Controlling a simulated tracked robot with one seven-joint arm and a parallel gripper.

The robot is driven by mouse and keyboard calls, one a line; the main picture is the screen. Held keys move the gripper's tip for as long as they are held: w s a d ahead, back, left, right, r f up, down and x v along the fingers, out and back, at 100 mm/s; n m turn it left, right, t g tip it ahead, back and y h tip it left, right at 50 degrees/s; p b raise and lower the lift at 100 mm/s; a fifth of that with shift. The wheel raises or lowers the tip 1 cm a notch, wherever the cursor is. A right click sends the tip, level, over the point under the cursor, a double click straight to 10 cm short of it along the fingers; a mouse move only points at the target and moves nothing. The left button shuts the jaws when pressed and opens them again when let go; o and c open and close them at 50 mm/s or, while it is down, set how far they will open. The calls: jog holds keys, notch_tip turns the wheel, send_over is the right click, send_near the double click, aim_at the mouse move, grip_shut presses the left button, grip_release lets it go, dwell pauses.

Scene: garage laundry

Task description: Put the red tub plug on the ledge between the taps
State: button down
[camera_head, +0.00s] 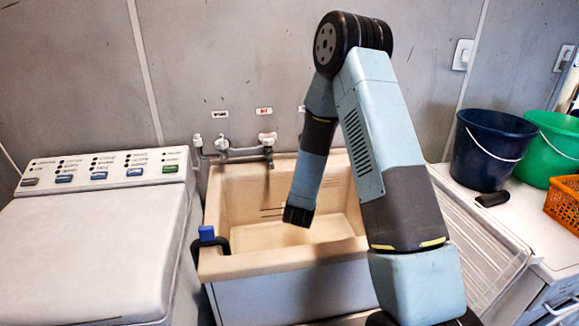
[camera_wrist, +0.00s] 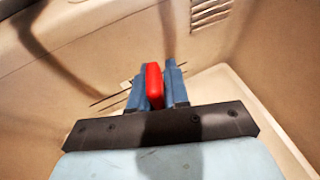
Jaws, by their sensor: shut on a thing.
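My gripper (camera_head: 298,216) points down into the beige laundry tub (camera_head: 250,262), below its rim level. In the wrist view, my gripper's two blue fingers (camera_wrist: 155,88) are shut on the red tub plug (camera_wrist: 153,84), which stands out between them. The head view does not show the plug. The left tap (camera_head: 221,144) and the right tap (camera_head: 267,139) are on the wall pipe behind the tub. The tub's back ledge (camera_head: 230,166) runs below them, and my gripper is in front of and lower than it.
A blue clip-like object (camera_head: 206,233) and a black hose sit on the tub's front left rim. A white washing machine (camera_head: 90,250) stands at left. A dark blue bucket (camera_head: 490,150), a green bucket (camera_head: 552,150) and an orange basket (camera_head: 566,200) stand at right.

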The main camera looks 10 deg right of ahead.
jog(key=s+a+r+n+t+y, duration=0.1)
jog(key=a+r+n+y, duration=0.1)
jog(key=r, duration=0.4)
jog(key=s+a+r+n+y, duration=0.1)
jog(key=r+n+y, duration=0.1)
jog(key=r, duration=0.3)
jog(key=w, duration=1.7)
jog(key=shift+w, duration=0.3)
jog(key=shift+w+f, duration=0.1)
jog(key=shift+f, duration=0.2)
jog(key=c, duration=1.1)
grip_release()
